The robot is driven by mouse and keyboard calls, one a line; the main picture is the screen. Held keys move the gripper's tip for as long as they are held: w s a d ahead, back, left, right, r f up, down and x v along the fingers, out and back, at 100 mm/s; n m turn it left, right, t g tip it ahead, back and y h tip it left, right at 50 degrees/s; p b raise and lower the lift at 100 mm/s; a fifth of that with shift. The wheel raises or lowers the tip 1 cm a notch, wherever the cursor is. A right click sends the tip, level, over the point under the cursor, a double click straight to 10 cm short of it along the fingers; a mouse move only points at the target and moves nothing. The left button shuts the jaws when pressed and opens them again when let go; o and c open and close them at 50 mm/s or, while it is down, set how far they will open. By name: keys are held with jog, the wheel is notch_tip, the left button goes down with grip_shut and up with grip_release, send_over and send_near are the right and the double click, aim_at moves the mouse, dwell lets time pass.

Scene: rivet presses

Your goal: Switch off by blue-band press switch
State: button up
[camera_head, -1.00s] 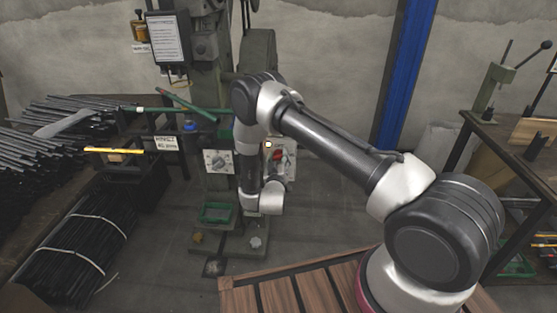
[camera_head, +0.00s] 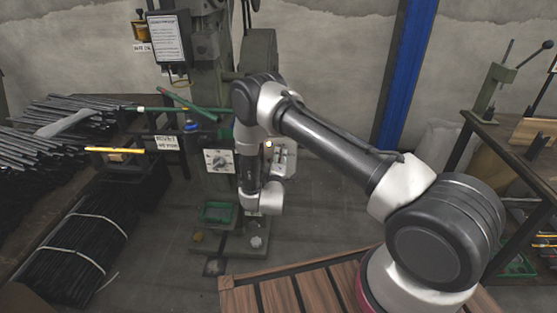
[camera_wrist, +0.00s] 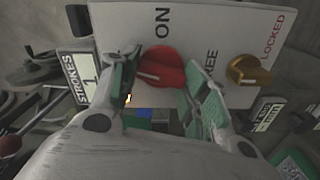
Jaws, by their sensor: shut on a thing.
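The red switch knob (camera_wrist: 160,72) sits on a white panel below the printed word ON in the wrist view. My gripper (camera_wrist: 162,88) has its green-padded fingers on either side of the knob and is shut on it. A small blue patch (camera_wrist: 145,113) shows below the knob, with a lit orange lamp (camera_wrist: 128,98) beside it. In the head view the panel (camera_head: 288,160) is partly behind my arm, with a lit lamp (camera_head: 268,145) at its upper left. The red knob is hidden there.
A brass knob (camera_wrist: 250,70) between FREE and LOCKED labels is close to my right finger. A strokes sign (camera_wrist: 82,75) stands left. In the head view, another dial panel (camera_head: 219,161) is left of my arm, and rod bundles (camera_head: 75,235) fill the left side.

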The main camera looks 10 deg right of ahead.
jog(key=shift+n, duration=1.6)
jog(key=shift+f, duration=0.1)
jog(key=shift+a, duration=0.1)
jog(key=o, duration=1)
jog(key=v, duration=1.2)
